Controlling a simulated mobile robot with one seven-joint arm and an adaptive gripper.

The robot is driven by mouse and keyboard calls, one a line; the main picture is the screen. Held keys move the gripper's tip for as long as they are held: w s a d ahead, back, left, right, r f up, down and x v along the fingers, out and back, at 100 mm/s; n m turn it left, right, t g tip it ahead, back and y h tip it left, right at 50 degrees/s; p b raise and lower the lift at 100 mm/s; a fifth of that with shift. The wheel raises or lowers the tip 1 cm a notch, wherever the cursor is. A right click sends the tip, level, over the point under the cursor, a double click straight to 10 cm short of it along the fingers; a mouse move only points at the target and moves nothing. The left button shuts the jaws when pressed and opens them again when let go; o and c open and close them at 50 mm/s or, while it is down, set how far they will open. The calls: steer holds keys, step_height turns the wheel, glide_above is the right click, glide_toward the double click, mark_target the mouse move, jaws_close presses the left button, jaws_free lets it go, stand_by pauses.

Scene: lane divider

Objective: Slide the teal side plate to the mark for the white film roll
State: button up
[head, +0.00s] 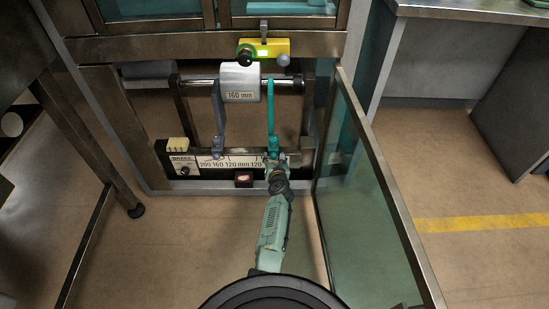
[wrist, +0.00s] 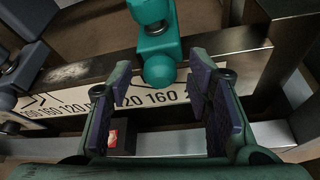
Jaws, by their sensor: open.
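The teal side plate (head: 270,112) hangs from the horizontal rail, close to the right of the white film roll (head: 240,80), which is labelled 160 mm. The plate's lower end carries a rounded teal knob (wrist: 159,70). My gripper (head: 275,168) is at this lower end. In the wrist view my gripper (wrist: 163,88) is open, with one finger on each side of the knob; contact is not clear. The white scale (head: 228,162) runs below, with 120 and 160 printed on its right half, partly hidden by my gripper. In the wrist view that 160 (wrist: 163,97) shows between the fingers.
A grey side plate (head: 219,128) hangs left of the roll. An open glass door (head: 360,190) stands right of my arm. A small box with a red button (head: 243,179) sits below the scale. A yellow device (head: 264,48) is above the roll.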

steer(key=shift+c, duration=0.5)
jaws_close()
